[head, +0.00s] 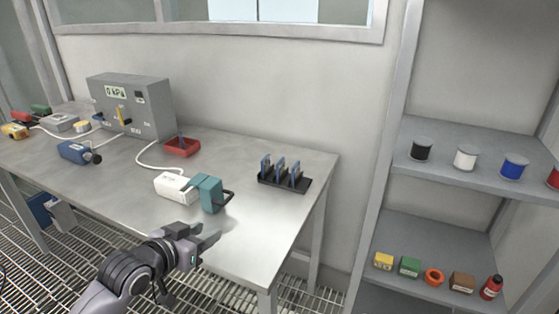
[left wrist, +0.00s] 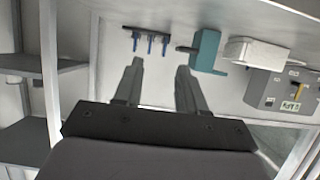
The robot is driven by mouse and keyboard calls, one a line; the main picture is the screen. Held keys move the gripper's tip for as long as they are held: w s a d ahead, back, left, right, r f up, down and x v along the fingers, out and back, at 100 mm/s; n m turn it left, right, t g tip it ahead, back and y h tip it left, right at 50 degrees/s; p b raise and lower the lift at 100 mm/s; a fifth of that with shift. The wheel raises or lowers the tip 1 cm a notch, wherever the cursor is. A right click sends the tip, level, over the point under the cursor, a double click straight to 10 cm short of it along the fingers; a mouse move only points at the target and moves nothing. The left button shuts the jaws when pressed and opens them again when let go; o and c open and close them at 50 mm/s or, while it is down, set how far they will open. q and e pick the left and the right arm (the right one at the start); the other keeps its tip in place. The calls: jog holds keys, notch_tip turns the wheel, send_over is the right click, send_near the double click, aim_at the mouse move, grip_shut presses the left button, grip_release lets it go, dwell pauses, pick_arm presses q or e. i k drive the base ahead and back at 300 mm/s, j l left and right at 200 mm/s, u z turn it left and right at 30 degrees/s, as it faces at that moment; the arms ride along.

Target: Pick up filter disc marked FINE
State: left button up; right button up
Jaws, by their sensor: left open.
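A black rack (head: 262,180) stands near the right end of the steel table, with three upright blue discs (head: 281,169) in its slots. The discs also show in the left wrist view (left wrist: 150,43), beyond my fingertips. No marking on them is readable, so I cannot tell which one says FINE. My left gripper (head: 212,240) is open and empty at the table's front edge, in front of and to the left of the rack. It also shows in the left wrist view (left wrist: 160,68), its fingers apart. My right gripper is in neither view.
A teal block (head: 210,194) with a dark handle and a white box (head: 176,187) stand between my gripper and the back. A red tray (head: 183,147) holds something blue. A grey gauge box (head: 133,105) is further left. The table right of the teal block is bare up to the rack.

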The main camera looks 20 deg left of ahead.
aim_at(281, 165)
jog(key=i+l, duration=0.15)
jog(key=i, duration=0.25)
jog(key=i+l, duration=0.1)
jog(key=i, duration=0.35)
